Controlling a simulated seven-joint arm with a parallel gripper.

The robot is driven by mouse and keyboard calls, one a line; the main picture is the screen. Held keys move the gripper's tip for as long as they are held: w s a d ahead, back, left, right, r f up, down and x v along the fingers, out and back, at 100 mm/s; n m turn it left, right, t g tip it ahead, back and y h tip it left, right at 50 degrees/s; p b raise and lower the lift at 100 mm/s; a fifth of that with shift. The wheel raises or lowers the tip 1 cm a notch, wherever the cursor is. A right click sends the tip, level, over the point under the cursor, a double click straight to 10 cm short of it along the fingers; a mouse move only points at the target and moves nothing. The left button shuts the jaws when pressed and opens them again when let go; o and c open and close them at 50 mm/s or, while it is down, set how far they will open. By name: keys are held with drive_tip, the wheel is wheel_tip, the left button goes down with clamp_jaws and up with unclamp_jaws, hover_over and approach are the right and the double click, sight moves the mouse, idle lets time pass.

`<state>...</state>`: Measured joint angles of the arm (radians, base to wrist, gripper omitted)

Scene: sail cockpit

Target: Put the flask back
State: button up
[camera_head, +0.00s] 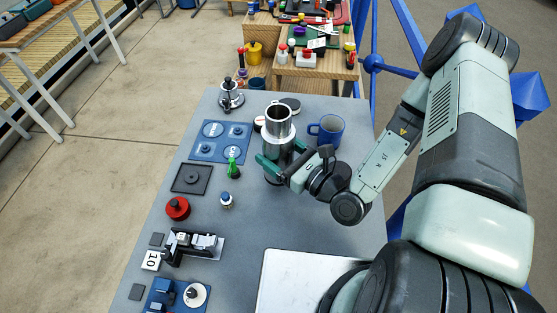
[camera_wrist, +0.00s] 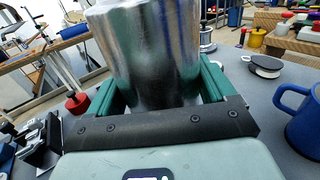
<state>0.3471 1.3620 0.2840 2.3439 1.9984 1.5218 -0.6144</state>
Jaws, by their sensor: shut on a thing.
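The flask (camera_head: 279,127) is a shiny silver metal cylinder with an open top, upright over the grey table. My gripper (camera_head: 279,167) is shut around its lower body, with green fingers on both sides. In the wrist view the flask (camera_wrist: 150,50) fills the space between the fingers of my gripper (camera_wrist: 160,92).
A blue mug (camera_head: 327,131) stands close right of the flask. A green item (camera_head: 233,166), small bottle (camera_head: 226,200), dark square tray (camera_head: 190,179) and red knob (camera_head: 177,208) lie left.

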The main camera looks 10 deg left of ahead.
sight(279, 161)
drive_tip(key=shift+f, duration=1.7)
drive_tip(key=o, duration=1.2)
drive_tip(key=shift+f, duration=0.15)
drive_tip(key=shift+o, duration=0.2)
drive_tip(key=shift+s+d, duration=0.1)
drive_tip(key=shift+d, duration=0.05)
drive_tip(key=v, duration=1.1)
drive_tip(key=shift+s+d, duration=0.25)
